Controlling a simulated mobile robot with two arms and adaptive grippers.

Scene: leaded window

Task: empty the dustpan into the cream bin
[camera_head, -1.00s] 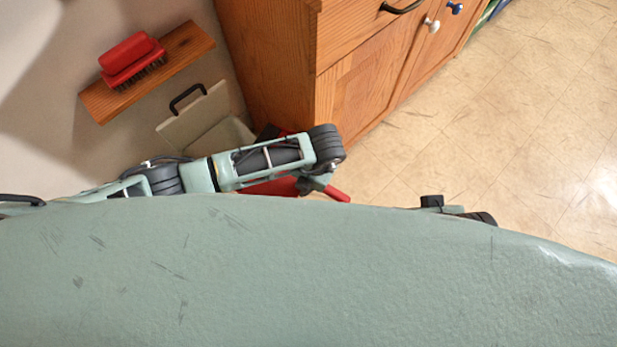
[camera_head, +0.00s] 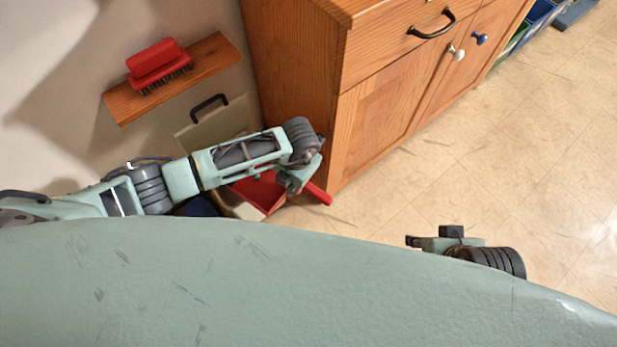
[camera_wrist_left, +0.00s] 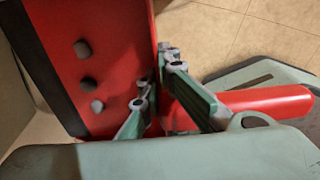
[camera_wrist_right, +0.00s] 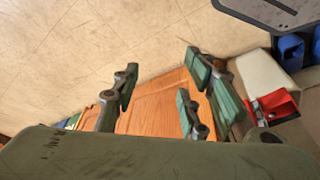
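The red dustpan (camera_head: 262,192) shows in the head view beyond my left forearm, partly hidden by it. In the left wrist view the pan (camera_wrist_left: 95,50) carries several small grey lumps. My left gripper (camera_wrist_left: 158,95) is shut on the red handle (camera_wrist_left: 265,101) close to the pan. The cream bin (camera_head: 238,207) is against the wall, its cream lid (camera_head: 205,128) raised with a black handle; my arm and the pan hide most of its opening. The pan overlaps the bin in view; its height above it is unclear. My right gripper (camera_wrist_right: 160,82) is open and empty.
A wooden cabinet (camera_head: 390,120) stands right beside the bin. A wall shelf (camera_head: 185,78) with a red brush (camera_head: 157,62) is above it. Blue containers (camera_wrist_right: 293,52) show near the bin in the right wrist view. The tiled floor (camera_head: 480,180) at the right is clear.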

